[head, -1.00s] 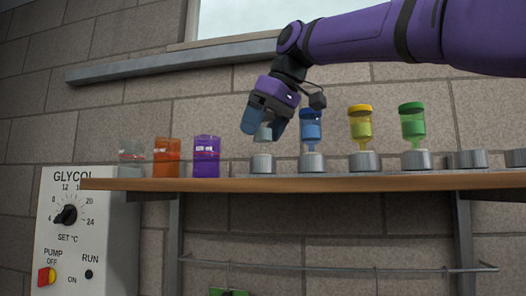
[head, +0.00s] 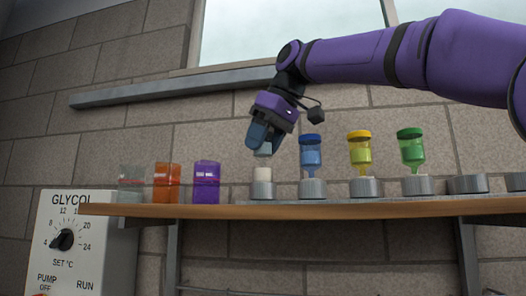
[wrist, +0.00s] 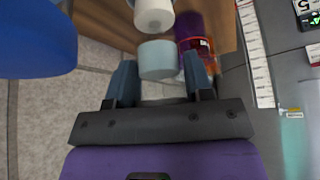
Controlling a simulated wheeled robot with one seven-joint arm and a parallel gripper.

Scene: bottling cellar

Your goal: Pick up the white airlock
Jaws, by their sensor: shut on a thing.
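My gripper (head: 257,147) points down, a little left of the blue airlock (head: 311,155). It is shut on a pale grey-blue cylinder (head: 265,150), which also shows between the fingertips in the wrist view (wrist: 160,60). The fingers partly hide it in the head view. A short white cylinder (head: 263,174) stands upright on a grey round base (head: 262,190) just below. A small gap separates it from the held cylinder. It also shows in the wrist view (wrist: 153,14). I cannot tell which of the two belongs to the white airlock.
A yellow airlock (head: 360,151) and a green one (head: 412,149) stand in bases to the right. A purple jar (head: 206,183), an orange jar (head: 166,184) and a clear jar (head: 131,187) stand left on the wooden shelf (head: 340,210). A bare base (head: 468,184) is farther right.

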